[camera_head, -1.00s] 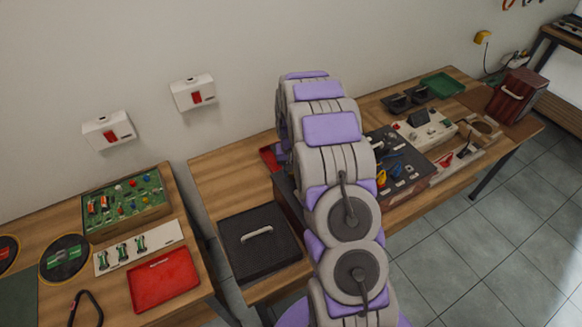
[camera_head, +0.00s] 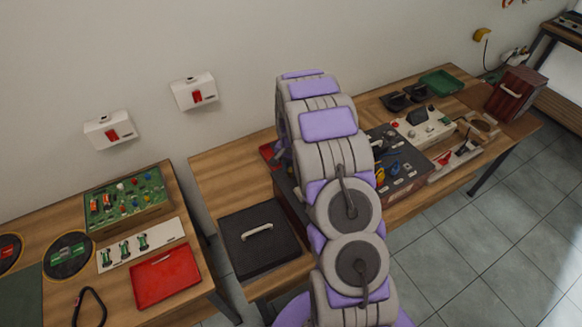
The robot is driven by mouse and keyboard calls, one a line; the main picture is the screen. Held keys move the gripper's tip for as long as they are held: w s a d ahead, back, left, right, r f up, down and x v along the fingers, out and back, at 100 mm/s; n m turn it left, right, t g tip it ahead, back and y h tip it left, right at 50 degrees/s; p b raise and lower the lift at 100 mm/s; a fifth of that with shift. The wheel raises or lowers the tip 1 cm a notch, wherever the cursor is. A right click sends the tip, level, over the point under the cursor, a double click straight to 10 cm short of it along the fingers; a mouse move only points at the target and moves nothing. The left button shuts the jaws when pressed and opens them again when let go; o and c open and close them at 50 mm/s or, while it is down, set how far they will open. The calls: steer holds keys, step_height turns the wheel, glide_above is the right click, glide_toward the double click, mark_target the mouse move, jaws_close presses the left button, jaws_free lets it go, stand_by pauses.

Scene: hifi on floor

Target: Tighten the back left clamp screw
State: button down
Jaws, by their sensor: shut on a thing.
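My arm stretches out over the middle table, and its far end is turned away from the camera. My gripper does not show; the arm's own links hide it. A dark-topped box (camera_head: 408,166) with small blue, yellow and metal fittings stands on the table, partly behind my arm. The arm covers its left part. I cannot pick out the back left clamp screw; it may be hidden or too small to tell.
A black lidded case (camera_head: 259,240) lies left of my arm. A white control unit (camera_head: 425,125), a green tray (camera_head: 441,82) and a dark red box (camera_head: 515,92) stand to the right. The left table holds a red tray (camera_head: 165,277) and a green circuit board (camera_head: 127,201).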

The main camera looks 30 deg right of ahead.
mark_target(291, 170)
stand_by(0.3)
steer(key=c, duration=0.9)
jaws_free()
steer(key=shift+r, duration=0.1)
steer(key=shift+w+r+p, duration=0.1)
steer(key=shift+r+p, duration=0.45)
steer(key=shift+r, duration=8)
